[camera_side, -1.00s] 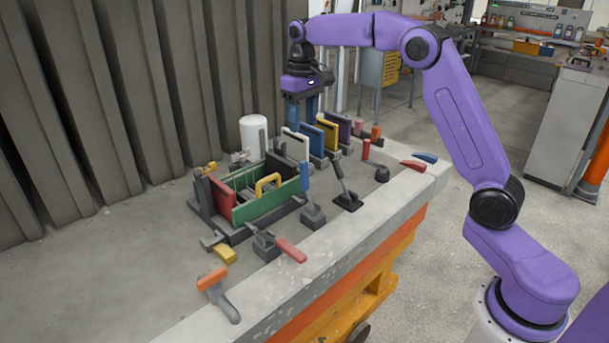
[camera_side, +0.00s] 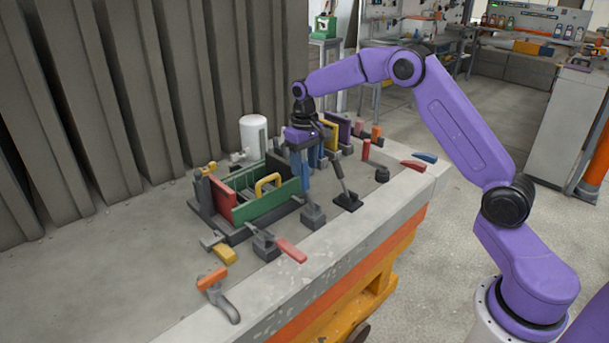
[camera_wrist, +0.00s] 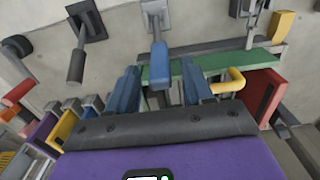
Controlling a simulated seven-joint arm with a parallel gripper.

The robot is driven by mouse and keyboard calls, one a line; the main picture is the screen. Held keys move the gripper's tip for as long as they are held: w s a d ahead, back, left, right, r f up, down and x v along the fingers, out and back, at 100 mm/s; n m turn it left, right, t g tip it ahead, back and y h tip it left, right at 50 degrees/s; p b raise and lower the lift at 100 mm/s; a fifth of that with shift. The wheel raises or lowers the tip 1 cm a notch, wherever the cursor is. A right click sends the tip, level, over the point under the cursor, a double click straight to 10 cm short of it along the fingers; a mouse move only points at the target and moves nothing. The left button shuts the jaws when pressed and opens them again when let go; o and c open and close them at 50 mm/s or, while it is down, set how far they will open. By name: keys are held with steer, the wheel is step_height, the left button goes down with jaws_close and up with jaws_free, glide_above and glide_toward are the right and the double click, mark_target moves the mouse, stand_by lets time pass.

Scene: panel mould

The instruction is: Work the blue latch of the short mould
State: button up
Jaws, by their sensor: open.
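The blue latch (camera_side: 306,182) stands on a grey base at the near right corner of the mould (camera_side: 262,207), which has a green long wall and a red end panel. In the wrist view the latch's blue handle (camera_wrist: 160,66) lies between my two blue fingertips, with a visible gap to each side. My gripper (camera_side: 305,165) is open and points down just above and around the top of the latch in the side view. Its fingers also show in the wrist view (camera_wrist: 160,73). My gripper hides the upper part of the latch in the side view.
A black-handled latch (camera_side: 344,188) stands close to the right. Blue, yellow and purple panels stand behind my gripper. A white cylinder (camera_side: 254,135) stands behind the mould. The bench's left side is clear.

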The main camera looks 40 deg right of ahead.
mark_target(305, 174)
steer(key=shift+f, duration=2)
jaws_close()
steer(key=shift+s, duration=0.1)
steer(key=shift+s+r+t, duration=0.25)
steer(key=shift+s+t, duration=0.6)
steer(key=shift+t, duration=0.15)
steer(key=shift+s+t, duration=1.2)
steer(key=shift+t, duration=0.2)
